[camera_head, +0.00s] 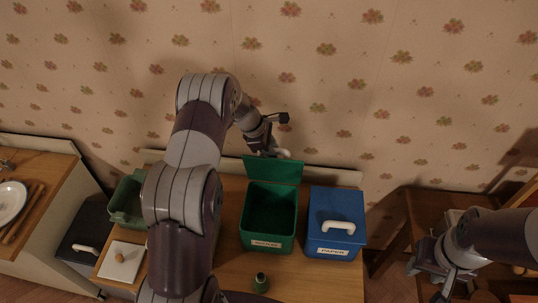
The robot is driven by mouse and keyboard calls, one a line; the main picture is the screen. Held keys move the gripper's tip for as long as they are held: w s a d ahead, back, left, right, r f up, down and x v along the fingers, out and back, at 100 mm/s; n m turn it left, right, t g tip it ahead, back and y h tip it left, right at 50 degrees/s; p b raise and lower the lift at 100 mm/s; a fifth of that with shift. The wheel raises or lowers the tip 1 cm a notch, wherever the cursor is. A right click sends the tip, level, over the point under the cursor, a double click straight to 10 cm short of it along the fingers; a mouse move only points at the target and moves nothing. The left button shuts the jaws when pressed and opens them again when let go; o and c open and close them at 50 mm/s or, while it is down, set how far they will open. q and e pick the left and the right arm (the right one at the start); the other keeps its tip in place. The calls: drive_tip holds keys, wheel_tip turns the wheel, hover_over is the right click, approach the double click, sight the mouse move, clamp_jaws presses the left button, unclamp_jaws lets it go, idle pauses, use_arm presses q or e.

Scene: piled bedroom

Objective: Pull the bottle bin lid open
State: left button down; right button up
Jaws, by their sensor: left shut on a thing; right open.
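The green bin (269,235) with a small label on its front stands on the wooden table; the label is too small to read surely. Its green lid (275,171) is raised and stands up at the back, so the dark inside shows. My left gripper (273,152) is at the lid's top edge, shut on the white lid handle (284,153), which is partly hidden by the fingers. My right gripper (430,277) is open and empty at the lower right, away from the bins.
A blue bin (334,242) labelled PAPER, with its lid shut, stands just right of the green bin. A dark green bottle (261,283) is at the table's front. Another green container (127,200) and a white board (121,262) are at left. The patterned wall is close behind.

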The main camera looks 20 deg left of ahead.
use_arm(q)
drive_tip(key=shift+w+f, duration=0.25)
drive_tip(key=shift+w, duration=0.2)
drive_tip(key=c, duration=1)
unclamp_jaws()
drive_tip(key=shift+w, duration=0.1)
drive_tip(key=shift+o, duration=0.2)
drive_tip(key=shift+w, duration=0.25)
drive_tip(key=b+v, duration=0.4)
drive_tip(key=v, duration=0.4)
drive_tip(key=shift+s+a+r, duration=0.1)
drive_tip(key=shift+a+r, duration=0.15)
drive_tip(key=v, duration=0.4)
drive_tip(key=shift+d, duration=0.1)
